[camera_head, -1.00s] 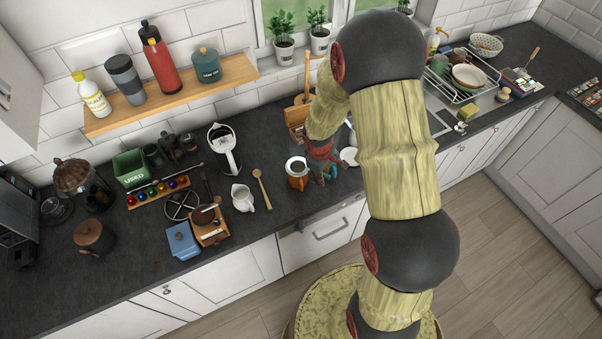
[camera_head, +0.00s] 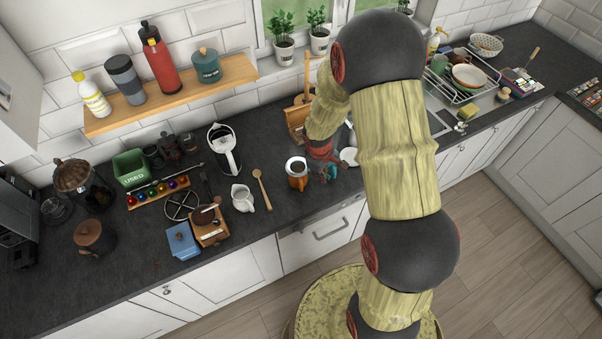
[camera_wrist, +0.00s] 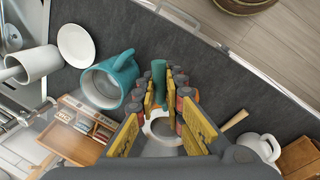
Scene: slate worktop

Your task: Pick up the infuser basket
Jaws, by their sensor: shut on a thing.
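My gripper (camera_wrist: 163,92) is shut in the wrist view, with its yellow-padded fingers on either side of a narrow green piece (camera_wrist: 158,72). I take this piece as part of the infuser basket; its full shape is hidden by the fingers. A pale ring-shaped rim (camera_wrist: 154,128) shows between the fingers, partly covered. In the head view my red gripper (camera_head: 321,151) is just right of an orange mug (camera_head: 298,182) with a pale rim, and its fingertips are hard to make out. A teal mug (camera_wrist: 103,88) stands beside the fingers.
A white cup (camera_wrist: 40,62) and saucer (camera_wrist: 76,45) lie beyond the teal mug. A wooden box (camera_wrist: 75,135) is near the gripper. A wooden spoon (camera_head: 262,188) and white pitcher (camera_head: 243,198) are left of the orange mug. The counter's front edge is close.

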